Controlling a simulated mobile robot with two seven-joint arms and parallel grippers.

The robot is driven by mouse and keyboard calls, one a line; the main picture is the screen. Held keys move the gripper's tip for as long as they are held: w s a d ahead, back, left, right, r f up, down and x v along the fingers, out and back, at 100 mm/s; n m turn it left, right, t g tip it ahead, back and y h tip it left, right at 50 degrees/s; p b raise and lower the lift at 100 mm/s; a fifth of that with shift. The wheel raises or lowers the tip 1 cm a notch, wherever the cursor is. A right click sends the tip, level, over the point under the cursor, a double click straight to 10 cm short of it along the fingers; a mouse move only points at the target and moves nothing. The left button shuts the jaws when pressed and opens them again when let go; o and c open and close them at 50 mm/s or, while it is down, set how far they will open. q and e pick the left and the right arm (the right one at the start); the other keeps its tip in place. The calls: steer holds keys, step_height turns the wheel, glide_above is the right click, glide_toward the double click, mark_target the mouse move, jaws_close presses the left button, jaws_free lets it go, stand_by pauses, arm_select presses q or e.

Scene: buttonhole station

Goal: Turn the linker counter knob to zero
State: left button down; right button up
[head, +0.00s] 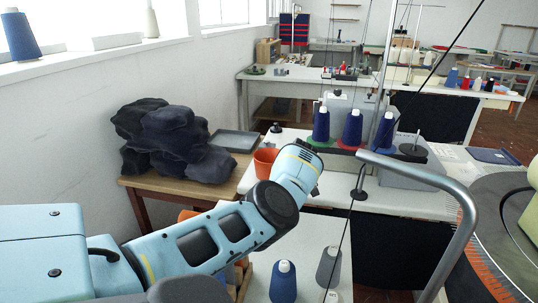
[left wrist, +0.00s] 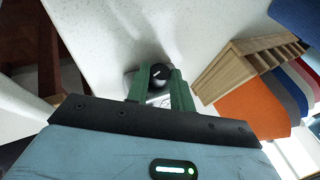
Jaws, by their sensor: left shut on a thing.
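The linker counter knob (left wrist: 157,78) is a small black round knob with a white pointer mark, seen in the left wrist view. It sits on a small pale metallic housing (left wrist: 155,98) at the white table. The green fingers of my left gripper (left wrist: 158,70) stand on either side of the knob, shut on it. The scale around the knob is too small to read, so I cannot tell its setting. In the head view my left arm reaches from the left over the white table; its fingers and the knob cannot be made out there. My right gripper is not in view.
A wooden rack (left wrist: 232,68) with coloured cloths stands close to the gripper in the left wrist view.

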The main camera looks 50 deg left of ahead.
arm_select(q)
steer(key=shift+f, duration=0.1)
stand_by(0.7)
steer(key=c, duration=1.2)
jaws_free()
